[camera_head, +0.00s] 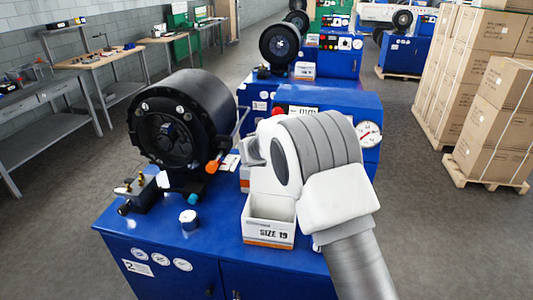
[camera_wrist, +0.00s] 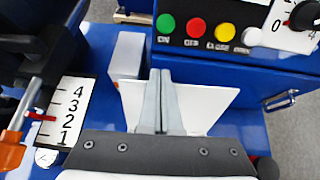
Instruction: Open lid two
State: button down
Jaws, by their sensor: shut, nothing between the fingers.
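My gripper (camera_wrist: 162,76) is shut and empty in the wrist view, its two grey fingers side by side. It is above a flat white surface (camera_wrist: 215,98), perhaps a lid; the fingers hide its middle, and I cannot tell if they touch it. A white box (camera_wrist: 128,54) stands just behind to the left. In the head view my white wrist covers this spot on the blue crimper bench (camera_head: 205,258), which bears a "2" label (camera_head: 138,267). A white bin marked "SIZE 19" (camera_head: 270,232) stands open-topped in front. I cannot make out which lid is lid two.
The black crimper head (camera_head: 170,135) stands left of my arm. A 1-to-4 scale (camera_wrist: 72,108) with a red pointer lies left of the fingers. A button panel (camera_wrist: 210,28) and a dial are beyond. Stacked cartons (camera_head: 500,105) stand on pallets at right.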

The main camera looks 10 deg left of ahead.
dwell(0.4)
jog(key=shift+r+p, duration=0.7)
jog(key=shift+r, duration=0.15)
jog(key=shift+s, duration=0.1)
